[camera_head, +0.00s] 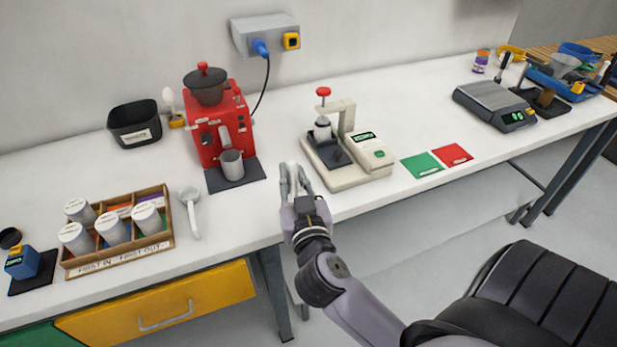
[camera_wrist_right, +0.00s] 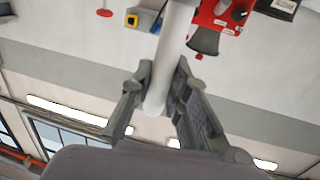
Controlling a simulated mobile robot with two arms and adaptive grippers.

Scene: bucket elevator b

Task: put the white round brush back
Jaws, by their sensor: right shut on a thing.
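My right gripper (camera_head: 294,185) is at the front edge of the white table, between the red machine and the press stand. It is shut on the white round brush (camera_head: 292,172). In the right wrist view the brush shows as a smooth white rod (camera_wrist_right: 172,55) with a rounded end between the two fingers (camera_wrist_right: 160,100). Its far end runs out of that view, and I cannot see bristles. A white spoon-like tool (camera_head: 169,98) stands upright in a small yellow holder (camera_head: 177,122) left of the red machine. My left gripper is not in view.
The red machine (camera_head: 207,145) has a metal cup on its dark mat. A white scoop (camera_head: 191,207) lies beside a wooden rack (camera_head: 123,256) of canisters. The press stand (camera_head: 353,178) is close on the right, then green and red cards (camera_head: 422,165) and a scale (camera_head: 487,100).

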